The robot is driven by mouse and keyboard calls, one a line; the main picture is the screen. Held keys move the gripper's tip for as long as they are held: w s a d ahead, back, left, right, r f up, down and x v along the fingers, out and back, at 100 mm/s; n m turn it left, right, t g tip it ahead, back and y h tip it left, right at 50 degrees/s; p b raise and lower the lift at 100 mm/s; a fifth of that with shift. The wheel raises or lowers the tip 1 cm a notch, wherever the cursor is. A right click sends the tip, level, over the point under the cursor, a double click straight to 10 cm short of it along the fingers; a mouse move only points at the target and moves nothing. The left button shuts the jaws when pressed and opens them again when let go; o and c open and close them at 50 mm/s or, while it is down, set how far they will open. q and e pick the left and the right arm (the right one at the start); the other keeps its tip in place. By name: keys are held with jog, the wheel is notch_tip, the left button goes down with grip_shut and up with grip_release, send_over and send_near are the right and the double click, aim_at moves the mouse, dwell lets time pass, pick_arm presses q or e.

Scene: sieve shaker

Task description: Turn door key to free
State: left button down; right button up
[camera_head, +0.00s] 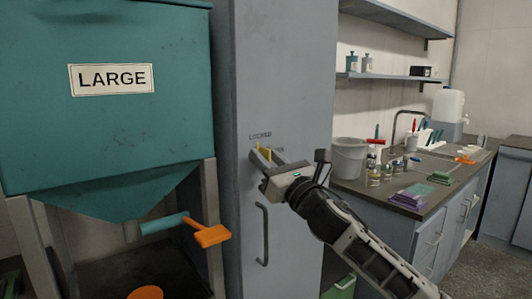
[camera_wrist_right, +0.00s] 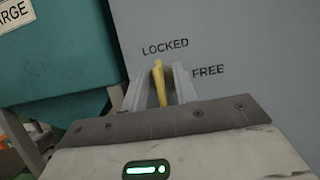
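The yellow door key (camera_wrist_right: 160,84) stands out from the grey cabinet door (camera_head: 285,110), below the word LOCKED and left of the word FREE. In the right wrist view it points nearly upright, toward LOCKED. My right gripper (camera_wrist_right: 158,88) has one finger on each side of the key. A small gap seems to show beside the key, so the fingers look around it rather than clamped. In the head view the key (camera_head: 264,154) and my right gripper (camera_head: 262,157) are at the door, above its handle. My left gripper is not in view.
The door's vertical handle (camera_head: 262,234) is below my right gripper. A teal hopper marked LARGE (camera_head: 110,110) with an orange-handled lever (camera_head: 211,235) stands at left. At right, a counter (camera_head: 405,205) carries a grey bucket (camera_head: 348,158) and bottles.

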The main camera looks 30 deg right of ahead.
jog(key=shift+w+r, duration=0.1)
jog(key=shift+w, duration=0.1)
grip_shut()
